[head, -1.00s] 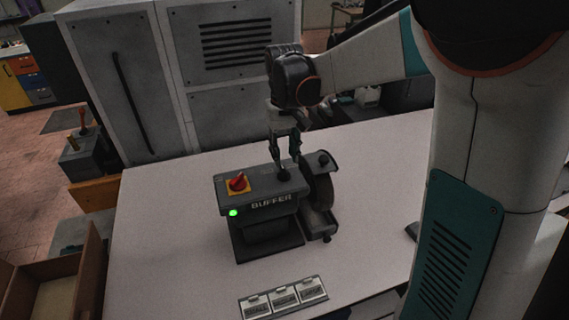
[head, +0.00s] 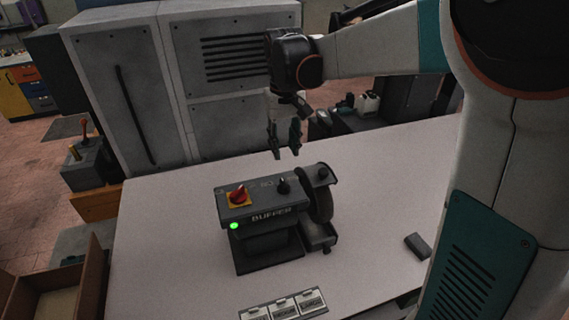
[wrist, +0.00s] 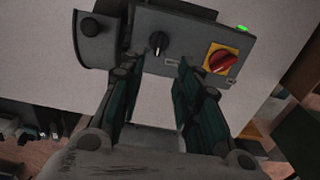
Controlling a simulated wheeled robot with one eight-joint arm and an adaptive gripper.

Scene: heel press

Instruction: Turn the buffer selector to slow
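The buffer (head: 268,228) is a dark grey machine on the pale table, with a wheel at its right side and a lit green lamp on its front. On its top panel sit a red switch on a yellow plate (head: 238,195) and a small black selector knob (head: 283,187). In the wrist view the black knob (wrist: 159,41) shows a light pointer mark; its label is too small to read. My gripper (head: 284,153) hangs above and behind the knob, apart from it. In the wrist view its fingers (wrist: 150,95) are spread with nothing between them.
A row of small labelled panels (head: 284,306) lies at the table's front edge. A dark block (head: 417,246) lies on the table at right. Grey cabinets (head: 190,85) stand behind the table. The table (head: 160,230) is clear left of the buffer.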

